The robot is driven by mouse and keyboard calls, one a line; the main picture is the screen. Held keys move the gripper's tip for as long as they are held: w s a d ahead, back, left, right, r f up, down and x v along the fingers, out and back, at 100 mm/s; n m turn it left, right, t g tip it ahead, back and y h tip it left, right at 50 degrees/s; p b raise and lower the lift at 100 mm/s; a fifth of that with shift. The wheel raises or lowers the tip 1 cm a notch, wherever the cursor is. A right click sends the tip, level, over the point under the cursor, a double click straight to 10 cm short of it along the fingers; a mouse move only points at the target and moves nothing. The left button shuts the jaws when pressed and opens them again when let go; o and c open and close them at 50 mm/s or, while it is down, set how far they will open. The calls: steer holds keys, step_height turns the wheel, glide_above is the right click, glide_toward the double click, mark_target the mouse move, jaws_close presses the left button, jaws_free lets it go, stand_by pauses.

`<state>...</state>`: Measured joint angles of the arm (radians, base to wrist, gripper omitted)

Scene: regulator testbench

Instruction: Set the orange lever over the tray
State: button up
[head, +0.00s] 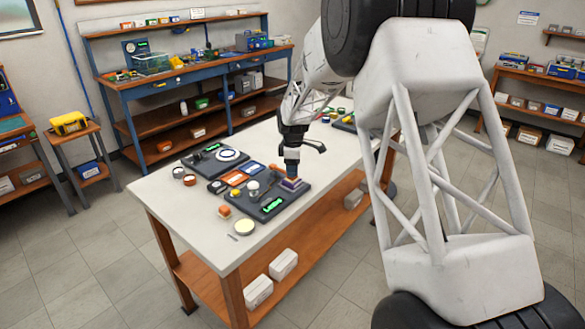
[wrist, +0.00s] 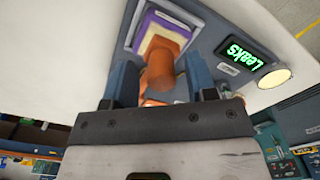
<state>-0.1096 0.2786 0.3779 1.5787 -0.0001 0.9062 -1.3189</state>
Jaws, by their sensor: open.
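The orange lever (wrist: 160,65) shows in the wrist view between the two blue-grey fingers of my gripper (wrist: 158,58), which stand apart on either side of it. A purple, pale-edged tray-like piece (wrist: 168,29) lies directly behind the lever on the grey panel. In the head view, my gripper (head: 291,166) points down just above the purple piece (head: 291,185), with a little orange at its tips. The fingers hide most of the lever there. I cannot tell whether the lever touches the purple piece or whether either finger touches the lever.
In the head view, small knobs, orange and blue blocks and a second panel (head: 203,163) crowd the white table (head: 165,203). Its front left corner is clear.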

steer(key=shift+r, duration=3.8)
steer(key=shift+s+d+r, duration=0.15)
steer(key=shift+s+r, duration=0.15)
steer(key=shift+s, duration=0.05)
steer(key=s+d+r+m, duration=0.2)
steer(key=s+r+m, duration=0.15)
steer(key=s, duration=0.55)
steer(key=s+d+r+m+t, duration=0.1)
steer(key=s+d+r+m, duration=0.1)
steer(key=s+r, duration=0.5)
steer(key=s+d+r+m, duration=0.2)
steer(key=s+m, duration=0.1)
steer(key=s, duration=0.8)
steer(key=s+d+f+m, duration=0.1)
steer(key=s+m, duration=0.3)
steer(key=s, duration=1)
steer(key=s+d+f+m+t, duration=0.1)
steer(key=s+m, duration=0.3)
steer(key=s, duration=1)
steer(key=shift+d+f+t, duration=0.3)
steer(key=shift+d+f, duration=0.25)
steer(key=shift+d, duration=0.2)
